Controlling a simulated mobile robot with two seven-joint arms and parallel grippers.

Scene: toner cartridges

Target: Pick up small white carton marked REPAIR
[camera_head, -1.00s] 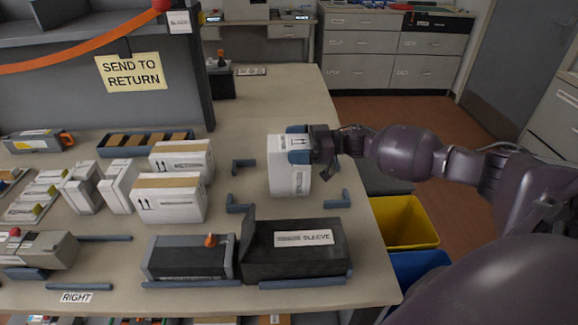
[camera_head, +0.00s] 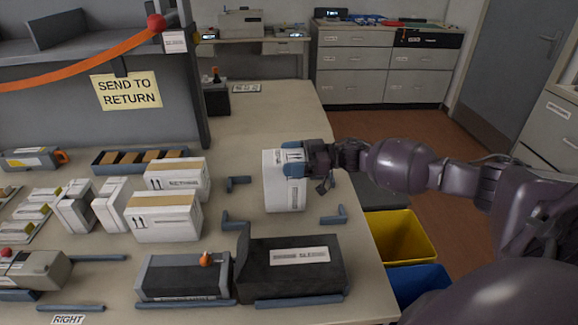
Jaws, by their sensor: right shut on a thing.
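A small white carton (camera_head: 283,193) stands upright at the right part of the table, among blue corner brackets. Its side print is too small for me to read, so I cannot confirm the word REPAIR. My right gripper (camera_head: 293,162) reaches in from the right and is shut on the carton's upper part, its blue fingers covering some of the top. I cannot tell whether the carton's base touches the table. My left gripper is not in view.
Blue corner brackets (camera_head: 238,184) surround the carton's spot. A black SLEEVE box (camera_head: 290,270) and a grey-black case (camera_head: 185,280) stand in front. White cartons (camera_head: 165,220) are to the left. A yellow bin (camera_head: 400,236) is beyond the table's right edge.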

